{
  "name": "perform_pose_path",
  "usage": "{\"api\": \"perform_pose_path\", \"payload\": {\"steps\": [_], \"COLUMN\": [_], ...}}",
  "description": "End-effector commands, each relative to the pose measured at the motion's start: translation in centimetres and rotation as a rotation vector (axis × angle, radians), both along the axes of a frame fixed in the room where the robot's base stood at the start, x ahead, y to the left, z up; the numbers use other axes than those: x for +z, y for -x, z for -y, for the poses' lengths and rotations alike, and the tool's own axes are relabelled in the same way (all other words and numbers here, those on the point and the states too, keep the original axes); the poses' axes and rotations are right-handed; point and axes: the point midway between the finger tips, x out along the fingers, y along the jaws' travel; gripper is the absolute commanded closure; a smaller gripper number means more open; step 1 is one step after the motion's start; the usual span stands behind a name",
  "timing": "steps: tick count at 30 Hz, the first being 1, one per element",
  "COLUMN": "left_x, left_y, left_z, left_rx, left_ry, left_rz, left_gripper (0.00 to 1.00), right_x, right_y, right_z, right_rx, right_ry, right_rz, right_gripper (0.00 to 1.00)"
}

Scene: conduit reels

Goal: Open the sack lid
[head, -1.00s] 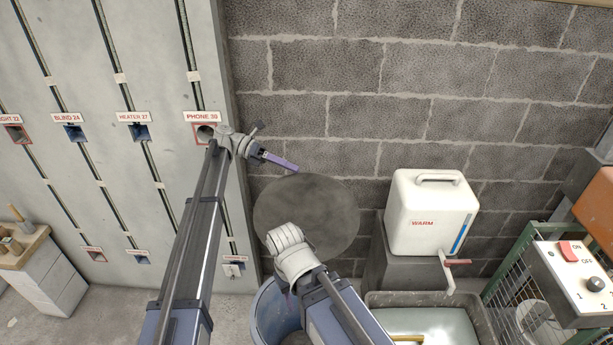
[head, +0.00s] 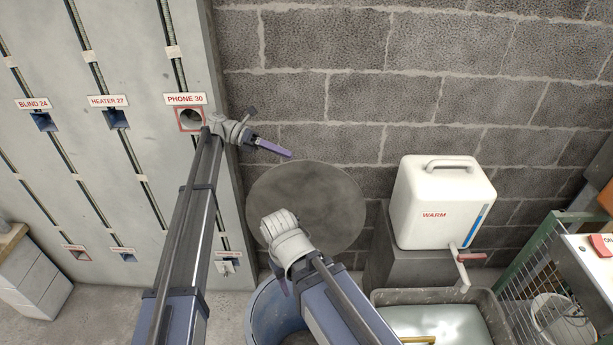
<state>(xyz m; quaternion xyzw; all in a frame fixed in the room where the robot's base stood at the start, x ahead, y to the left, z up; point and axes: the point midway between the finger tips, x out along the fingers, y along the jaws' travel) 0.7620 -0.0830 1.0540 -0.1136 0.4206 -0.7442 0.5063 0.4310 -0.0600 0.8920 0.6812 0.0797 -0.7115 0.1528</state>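A round dark grey lid (head: 318,200) stands raised against the block wall, behind a blue bin (head: 262,318), which I take to be the sack bin. The bin's inside is mostly hidden by my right arm. My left gripper (head: 288,153) points right, its tip just above the lid's upper left edge in the picture. It looks empty; its purple fingers show side-on as one bar, so their gap cannot be judged. My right gripper (head: 280,284) hangs over the bin's opening, below the lid. It is mostly hidden behind its own wrist and arm.
A white WARM water container (head: 440,205) with a red-handled tap stands on a grey block, right of the lid. A grey tub (head: 480,325) sits below it. A grey panel (head: 110,180) with labelled ports stands at the left. A green mesh cage (head: 530,265) is at the right.

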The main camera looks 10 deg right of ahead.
Motion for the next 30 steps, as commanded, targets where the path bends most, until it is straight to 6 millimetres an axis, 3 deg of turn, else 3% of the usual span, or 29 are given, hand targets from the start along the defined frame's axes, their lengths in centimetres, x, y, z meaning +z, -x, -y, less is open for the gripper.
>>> {"api": "perform_pose_path", "payload": {"steps": [2, 7, 19, 30], "left_x": [-1.4, -2.9, -3.2, -4.5], "left_y": [0.0, 0.0, 0.2, 2.4], "left_z": [0.0, 0.0, 0.3, 4.1], "left_rx": [0.000, 0.000, 0.000, -0.003], "left_ry": [0.000, 0.000, 0.000, 0.000], "left_rz": [0.000, 0.000, 0.000, 0.000], "left_gripper": [0.68, 0.68, 0.68, 0.68], "right_x": [-1.4, -2.9, -3.2, -4.5], "right_y": [0.0, 0.0, 0.0, 0.0], "right_z": [0.0, 0.0, 0.0, 0.0], "right_rx": [0.000, 0.000, 0.000, 0.000], "right_ry": [0.000, 0.000, 0.000, 0.000], "right_rz": [0.000, 0.000, 0.000, 0.000], "right_gripper": [0.50, 0.50, 0.50, 0.50]}}
